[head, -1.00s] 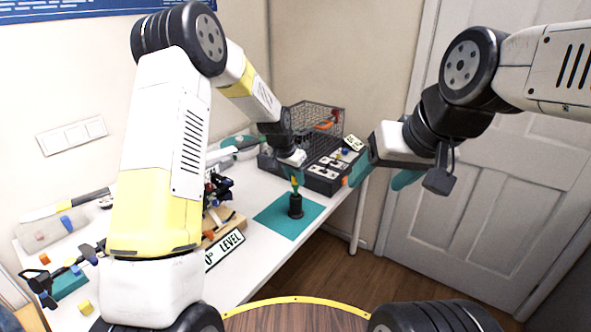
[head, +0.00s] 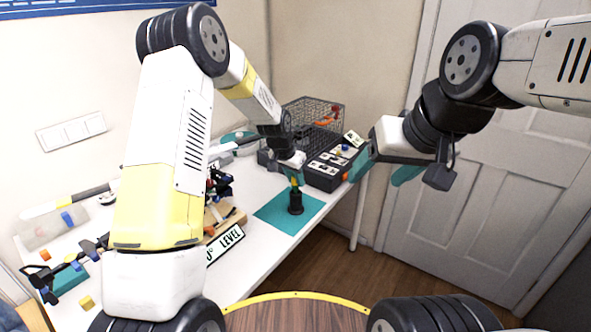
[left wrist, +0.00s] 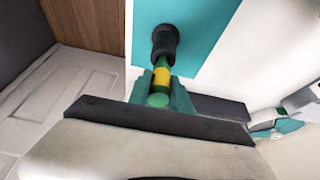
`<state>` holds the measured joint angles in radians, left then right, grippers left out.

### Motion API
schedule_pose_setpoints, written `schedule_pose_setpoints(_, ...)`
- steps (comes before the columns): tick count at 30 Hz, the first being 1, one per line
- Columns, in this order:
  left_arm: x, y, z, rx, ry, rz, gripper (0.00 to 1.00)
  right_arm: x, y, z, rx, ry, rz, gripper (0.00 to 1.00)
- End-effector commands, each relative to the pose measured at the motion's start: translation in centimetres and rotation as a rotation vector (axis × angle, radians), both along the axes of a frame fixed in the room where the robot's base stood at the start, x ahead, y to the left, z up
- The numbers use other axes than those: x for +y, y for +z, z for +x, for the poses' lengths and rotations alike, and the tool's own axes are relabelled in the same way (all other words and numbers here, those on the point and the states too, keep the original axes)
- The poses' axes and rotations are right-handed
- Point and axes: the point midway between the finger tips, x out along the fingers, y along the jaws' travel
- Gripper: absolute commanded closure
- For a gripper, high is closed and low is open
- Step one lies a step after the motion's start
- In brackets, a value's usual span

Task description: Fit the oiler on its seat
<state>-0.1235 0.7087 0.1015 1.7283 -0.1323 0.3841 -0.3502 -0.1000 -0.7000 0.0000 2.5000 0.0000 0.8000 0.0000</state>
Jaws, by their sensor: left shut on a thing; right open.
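The oiler (left wrist: 161,77), a small green and yellow piece, is gripped between the teal fingers of my left gripper (left wrist: 160,95). In the head view the oiler (head: 294,182) shows just under the left gripper (head: 294,175), directly above the seat. The seat, a black round post (head: 295,204), stands upright on the teal mat (head: 272,214). In the left wrist view the seat (left wrist: 164,42) lies right beyond the oiler's far end; I cannot tell whether the oiler has entered it. My right gripper (head: 376,172) is open and empty, in the air right of the mat.
A dark box with white labels (head: 322,181) and a wire basket (head: 312,112) stand behind the mat. A wooden block with parts and a "LEVEL" sign (head: 225,243) is to the left. The table's front edge is close to the mat.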

Motion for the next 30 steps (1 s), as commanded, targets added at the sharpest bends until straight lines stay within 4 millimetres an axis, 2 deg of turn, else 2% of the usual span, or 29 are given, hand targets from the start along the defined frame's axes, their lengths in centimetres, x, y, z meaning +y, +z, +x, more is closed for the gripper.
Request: schedule_pose_setpoints(30, 0.0, -2.1, 0.0, 0.0, 0.0, 0.0, 1.0, 0.0, 0.0, 0.0, 0.0, 0.0, 0.0, 0.35)
